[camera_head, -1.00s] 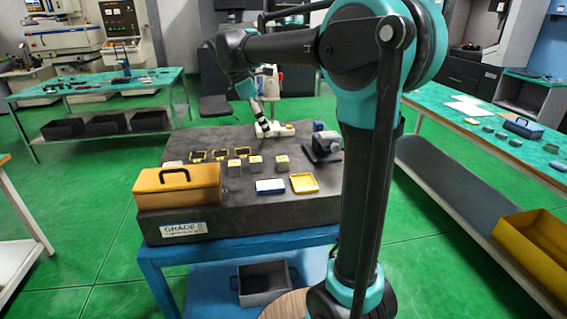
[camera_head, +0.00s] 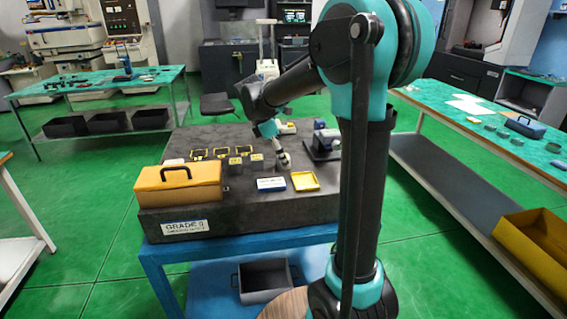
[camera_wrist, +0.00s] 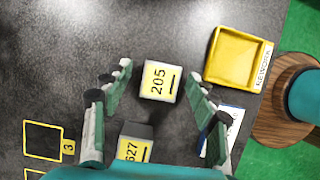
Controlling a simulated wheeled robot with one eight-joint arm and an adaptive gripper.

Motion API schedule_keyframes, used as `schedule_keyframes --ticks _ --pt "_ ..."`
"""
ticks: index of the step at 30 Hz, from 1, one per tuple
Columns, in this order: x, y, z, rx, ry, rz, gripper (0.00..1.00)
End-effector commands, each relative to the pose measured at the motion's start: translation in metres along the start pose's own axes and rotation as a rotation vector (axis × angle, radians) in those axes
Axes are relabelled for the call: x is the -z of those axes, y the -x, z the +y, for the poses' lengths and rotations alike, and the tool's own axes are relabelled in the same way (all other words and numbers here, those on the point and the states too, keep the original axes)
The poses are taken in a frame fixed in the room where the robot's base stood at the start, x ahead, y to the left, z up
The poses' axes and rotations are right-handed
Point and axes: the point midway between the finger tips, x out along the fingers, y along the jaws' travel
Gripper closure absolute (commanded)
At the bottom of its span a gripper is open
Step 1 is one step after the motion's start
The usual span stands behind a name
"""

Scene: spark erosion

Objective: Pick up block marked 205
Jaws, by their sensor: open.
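The block marked 205 (camera_wrist: 159,82) is a small grey block with a yellow top face, standing on the dark plate. In the wrist view it lies between the two fingertips of my gripper (camera_wrist: 160,78), with a gap on each side. My gripper is open and empty. In the head view my gripper (camera_head: 283,160) is over the right end of the block row and largely hides the block there. A second block, marked 627 (camera_wrist: 136,143), is close by, partly cut off by my gripper in the wrist view.
A yellow tray (camera_head: 305,181) and a blue-and-white item (camera_head: 270,184) lie in front of the blocks. A yellow case (camera_head: 178,187) stands at the front left, a grey vise-like device (camera_head: 323,147) at the right. Yellow-outlined squares (camera_wrist: 43,141) are marked on the plate.

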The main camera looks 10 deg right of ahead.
Motion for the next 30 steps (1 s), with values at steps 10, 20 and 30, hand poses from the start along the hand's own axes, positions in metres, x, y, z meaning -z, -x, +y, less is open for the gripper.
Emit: schedule_keyframes --ticks 10,20,30 --pt "0.0000 -0.0086 -0.0001 0.000 0.000 0.000 0.41" --pt "0.0000 -0.0085 -0.0002 0.000 0.000 0.000 0.82" --pt "-0.0001 -0.0083 -0.0002 0.000 0.000 0.000 1.00"
